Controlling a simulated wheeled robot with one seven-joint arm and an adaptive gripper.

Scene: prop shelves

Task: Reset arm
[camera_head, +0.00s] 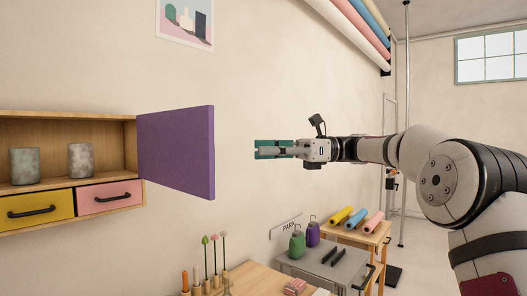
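My gripper (262,150) is at the end of my arm, which reaches in from the right at mid-height. It hangs in free air to the right of the open purple cabinet door (176,152), with a clear gap between them.
A wooden wall shelf (128,160) at left holds two grey cups and has a yellow drawer (38,206) and a pink drawer (110,196). Below are a wooden table (252,280), a grey cart (330,262) with green and purple bottles, and a stand with colored rolls.

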